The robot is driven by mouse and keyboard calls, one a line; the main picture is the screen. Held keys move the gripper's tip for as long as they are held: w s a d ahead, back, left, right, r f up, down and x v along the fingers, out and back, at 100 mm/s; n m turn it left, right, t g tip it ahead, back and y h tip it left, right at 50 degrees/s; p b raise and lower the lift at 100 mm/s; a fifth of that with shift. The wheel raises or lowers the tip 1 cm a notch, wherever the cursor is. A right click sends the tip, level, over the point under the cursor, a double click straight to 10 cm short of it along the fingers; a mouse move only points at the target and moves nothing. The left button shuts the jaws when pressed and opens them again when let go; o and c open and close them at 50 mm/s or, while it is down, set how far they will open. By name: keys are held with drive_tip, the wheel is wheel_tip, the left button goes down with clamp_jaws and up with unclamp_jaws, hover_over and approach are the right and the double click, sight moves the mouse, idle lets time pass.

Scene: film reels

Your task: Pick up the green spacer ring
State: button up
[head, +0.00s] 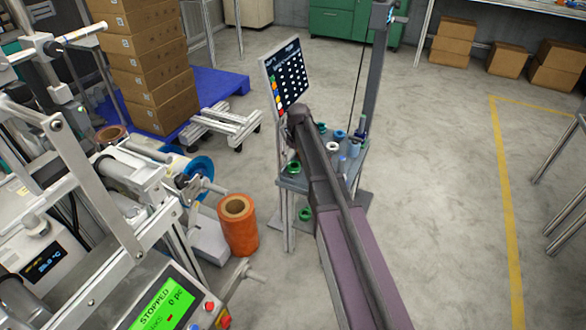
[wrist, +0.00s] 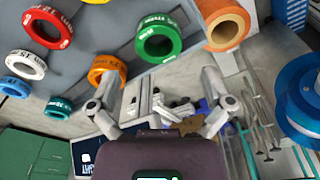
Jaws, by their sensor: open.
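A green spacer ring (head: 293,168) lies near the front left edge of a small cart's top in the head view. In the wrist view the green ring (wrist: 141,36) shows close to the top middle, with white print on its rim. My gripper (wrist: 158,80) is open and empty, its two fingers spread left and right. The ring lies beyond the fingertips, between their lines, and apart from them. In the head view my arm hides part of the cart and the gripper's fingers. Another green ring (head: 305,214) shows low beside the cart, partly hidden.
An orange ring (wrist: 108,63) lies close to the left finger in the wrist view; red (wrist: 64,31), white (wrist: 37,66), blue and teal rings lie farther left. The cart carries a sign board (head: 286,77). An orange film roll (head: 238,240) stands left of the cart.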

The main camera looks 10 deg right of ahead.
sight(294, 165)
drive_tip(key=shift+w+f+b, duration=0.15)
drive_tip(key=shift+f+b, duration=1.1)
drive_tip(key=shift+f, duration=0.05)
drive_tip(key=shift+w+f+b, duration=0.15)
drive_tip(key=shift+f+b, duration=1.1)
drive_tip(key=c, duration=1.1)
